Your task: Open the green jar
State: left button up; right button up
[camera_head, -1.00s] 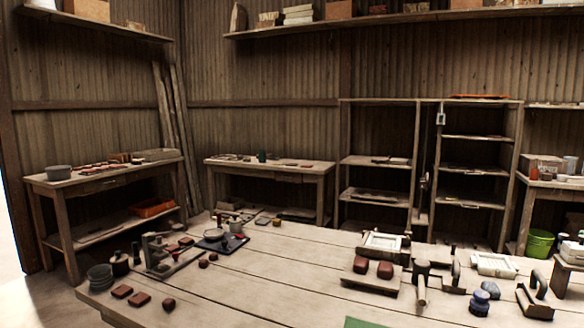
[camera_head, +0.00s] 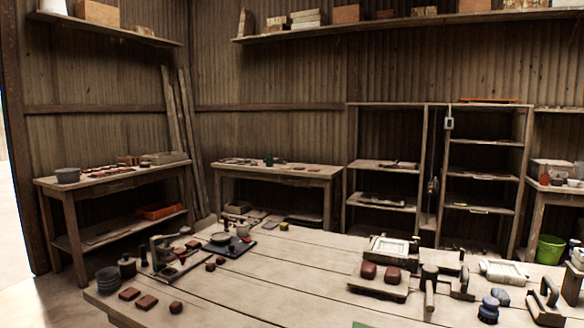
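I cannot clearly pick out a green jar. A small dark green upright object (camera_head: 269,160) stands on the back table and could be a jar, but it is too small to tell whether it has a lid. A dark blue jar-like object (camera_head: 489,308) stands at the right front of the big wooden table (camera_head: 270,290); it looks blue, not green. Neither of my grippers is in view.
A press-like tool (camera_head: 160,252), red-brown blocks (camera_head: 146,302) and grey stacked bowls (camera_head: 107,280) stand on the big table's left. Frames, blocks and a mallet (camera_head: 430,287) crowd its right. Its middle is mostly clear. A green bucket (camera_head: 550,249) stands at the right.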

aim_at(269, 158)
jog(key=u, duration=1.65)
jog(key=i, duration=5.2)
jog(key=z, duration=2.2)
jog(key=i, duration=4.65)
